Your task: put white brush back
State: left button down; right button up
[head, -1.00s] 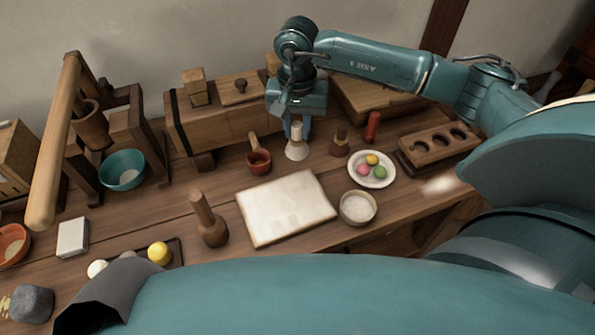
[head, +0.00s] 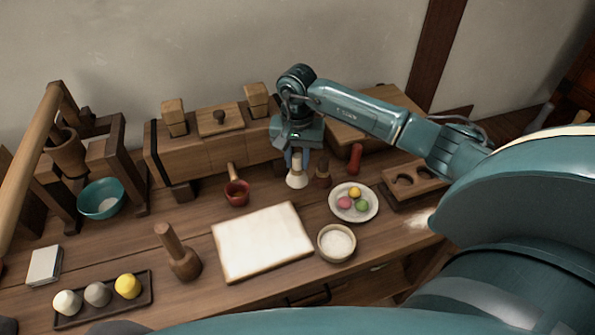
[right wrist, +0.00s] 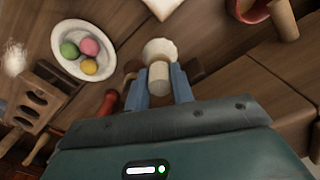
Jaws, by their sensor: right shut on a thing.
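The white brush (head: 297,180) has a pale wooden handle and white bristles pointing down. My right gripper (head: 297,158) is shut on its handle and holds it upright, left of the dark brush (head: 322,176). In the right wrist view, the handle (right wrist: 159,78) sits between the two blue fingers, with the bristles (right wrist: 160,50) beyond. Whether the bristles touch the table I cannot tell. My left gripper is out of view.
A red stick (head: 354,158) stands behind the plate (head: 368,213) of coloured balls. A red cup (head: 237,194), white board (head: 262,242) and bowl (head: 336,256) are nearby. A wooden chest (head: 205,157) stands behind.

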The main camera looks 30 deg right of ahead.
aim_at(297, 170)
jog(key=shift+f, duration=2)
jog(key=shift+f, duration=0.15)
jog(key=o, duration=0.9)
